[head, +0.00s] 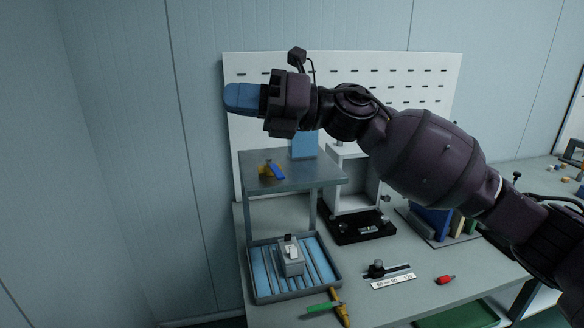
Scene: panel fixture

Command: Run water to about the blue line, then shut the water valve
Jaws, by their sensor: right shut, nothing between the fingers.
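My right gripper (243,98) reaches in from the right, high in front of the white pegboard, its blue fingers together and empty, pointing left. Below it, a small brass-coloured fitting with a blue lever (271,171), which looks like the water valve, sits on the raised grey shelf (310,175). The gripper is well above it and apart from it. A light-blue upright panel or vessel (304,145) stands behind the shelf, partly hidden by my arm; I cannot tell whether it holds water. I cannot make out a blue line. My left gripper is not in view.
A tray with blue strips and a grey block (291,257) stands below the shelf. A yellow-and-green tool (340,305), a red piece (445,280) and a slider (388,271) lie on the bench. A white open box (351,185) and upright boards stand behind. My arm crosses the pegboard (400,66).

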